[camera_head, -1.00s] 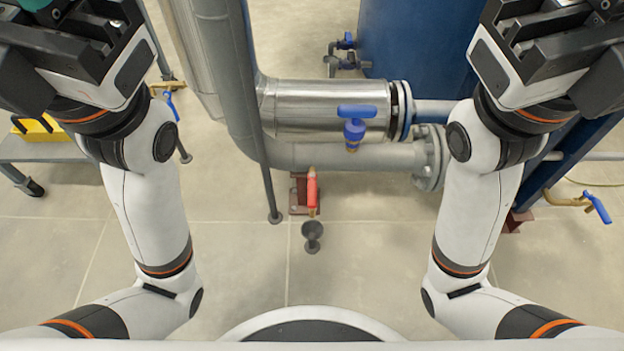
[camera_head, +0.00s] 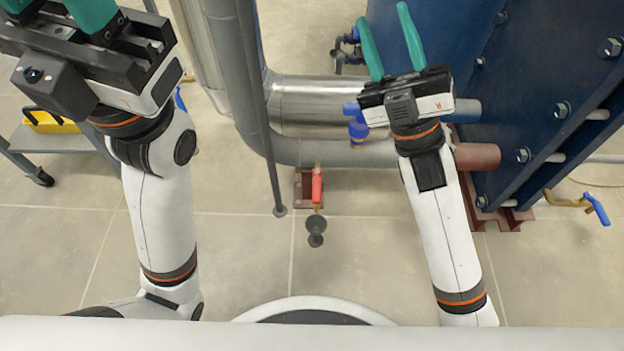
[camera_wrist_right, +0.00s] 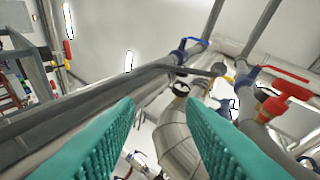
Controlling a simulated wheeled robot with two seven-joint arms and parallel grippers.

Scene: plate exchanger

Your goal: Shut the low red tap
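The low red tap (camera_head: 317,187) sits near the floor under the grey pipe, its red handle pointing toward me above a small dark funnel (camera_head: 316,230). My right gripper (camera_head: 390,40) is raised in front of the pipes, above and to the right of the tap. Its two green fingers are spread apart with nothing between them; in the right wrist view they also show apart (camera_wrist_right: 165,125). My left gripper (camera_head: 95,12) is at the upper left, far from the tap. Its fingers are partly cut off by the frame's top edge, with a gap showing between them.
A silver-clad pipe (camera_head: 300,95) and a grey pipe (camera_head: 290,152) run behind the tap. A blue-handled valve (camera_head: 357,130) is partly hidden by my right gripper. The blue exchanger (camera_head: 530,110) stands at right. A grey cart (camera_head: 70,143) is at left. The floor around the funnel is clear.

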